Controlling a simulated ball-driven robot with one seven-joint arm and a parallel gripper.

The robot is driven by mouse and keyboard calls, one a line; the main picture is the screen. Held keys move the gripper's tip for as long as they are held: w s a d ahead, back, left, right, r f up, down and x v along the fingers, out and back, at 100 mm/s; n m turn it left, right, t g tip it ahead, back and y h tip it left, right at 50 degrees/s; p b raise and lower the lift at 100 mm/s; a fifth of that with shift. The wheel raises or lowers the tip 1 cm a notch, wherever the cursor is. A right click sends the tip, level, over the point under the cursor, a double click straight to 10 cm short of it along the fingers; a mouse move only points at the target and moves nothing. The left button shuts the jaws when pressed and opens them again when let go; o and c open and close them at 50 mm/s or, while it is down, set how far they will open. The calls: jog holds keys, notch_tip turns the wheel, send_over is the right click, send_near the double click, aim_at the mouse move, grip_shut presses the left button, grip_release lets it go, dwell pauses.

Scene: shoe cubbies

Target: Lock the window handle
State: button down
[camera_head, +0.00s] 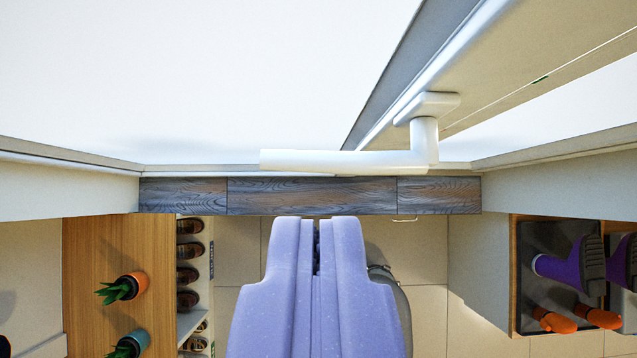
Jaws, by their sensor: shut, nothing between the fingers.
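The white window handle (345,160) is in the upper middle of the view. Its lever points left, and its neck joins a mount plate on the pale window frame (410,75) at the right. My gripper (317,222) is in the lower middle, with its purple fingers shut and nothing between them. In the picture the fingertips are just below the lever, with a strip of dark wood showing between them. I see no contact with the handle, and the exact depth between them is hard to tell.
A dark wood sill (310,195) crosses behind the fingertips. At lower left are a wooden top with potted plants (122,288) and a rack of shoes (188,250). At right, a cubby holds purple boots (570,268) and orange items. Tiled floor shows below.

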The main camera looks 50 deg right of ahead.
send_over(315, 171)
notch_tip(315, 171, down, 8)
jog(key=shift+w+d, duration=0.15)
jog(key=shift+s+a+f, duration=0.1)
jog(key=shift+s+f, duration=0.05)
jog(key=shift+f, duration=0.85)
jog(key=shift+s+a+f, duration=0.1)
jog(key=shift+f, duration=0.9)
jog(key=shift+f, duration=0.1)
